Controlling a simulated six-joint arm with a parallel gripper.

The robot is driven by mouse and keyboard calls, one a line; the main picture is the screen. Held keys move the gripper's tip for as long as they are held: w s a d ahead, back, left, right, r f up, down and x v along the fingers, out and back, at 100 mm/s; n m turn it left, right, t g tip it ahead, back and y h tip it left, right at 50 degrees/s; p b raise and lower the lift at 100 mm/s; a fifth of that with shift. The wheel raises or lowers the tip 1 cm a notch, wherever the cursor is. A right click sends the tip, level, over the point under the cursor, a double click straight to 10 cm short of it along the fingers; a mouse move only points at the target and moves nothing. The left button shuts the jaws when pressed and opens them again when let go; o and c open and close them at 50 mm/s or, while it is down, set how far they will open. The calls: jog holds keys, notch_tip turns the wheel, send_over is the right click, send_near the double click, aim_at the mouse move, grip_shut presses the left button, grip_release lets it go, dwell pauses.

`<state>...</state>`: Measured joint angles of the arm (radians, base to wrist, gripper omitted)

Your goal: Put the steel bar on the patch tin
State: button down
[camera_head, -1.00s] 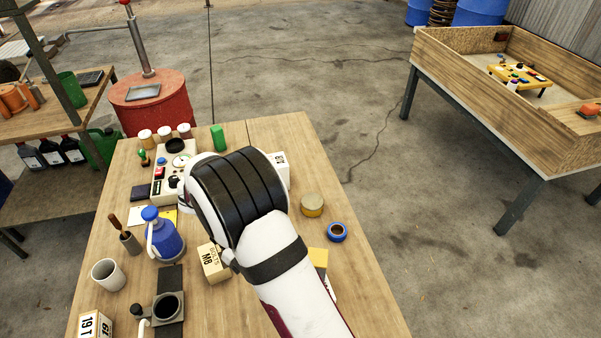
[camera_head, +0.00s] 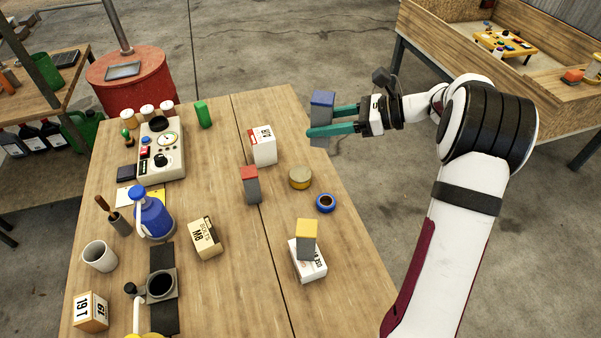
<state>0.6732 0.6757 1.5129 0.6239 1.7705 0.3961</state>
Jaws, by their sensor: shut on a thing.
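My gripper (camera_head: 320,121), with teal fingers, is shut on a grey bar with a blue top (camera_head: 322,99). It holds the bar upright and raised, near the table's right edge. The patch tin appears to be the round yellow tin (camera_head: 300,178), which sits on the table nearer the camera and a little left of the held bar in the picture. Nothing is on its lid. Two similar grey bars stand upright: one with a red top (camera_head: 250,184) on the table, one with a yellow top (camera_head: 307,238) on a white box (camera_head: 309,268).
A blue ring-shaped item (camera_head: 325,203) lies close beside the tin. A white carton (camera_head: 263,145) stands left of it. A cream box (camera_head: 204,238), a blue jug (camera_head: 151,214) and a meter (camera_head: 161,150) fill the left side. Bare wood (camera_head: 345,250) shows at the right.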

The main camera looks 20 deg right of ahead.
jog(key=w+d+r+m+t+h, duration=0.2)
jog(key=d+r+m+t, duration=0.1)
jog(key=d, duration=0.4)
notch_tip(320, 180, down, 10)
jog(key=f, duration=0.1)
jog(key=w+a+f, duration=0.4)
jog(key=a, duration=0.1)
jog(key=w+a+f, duration=0.2)
jog(key=a+f, duration=0.1)
jog(key=shift+w+a, duration=0.25)
send_over(300, 173)
jog(key=shift+f, duration=2.2)
jog(key=shift+c, duration=1.6)
grip_release()
jog(key=shift+f, duration=0.1)
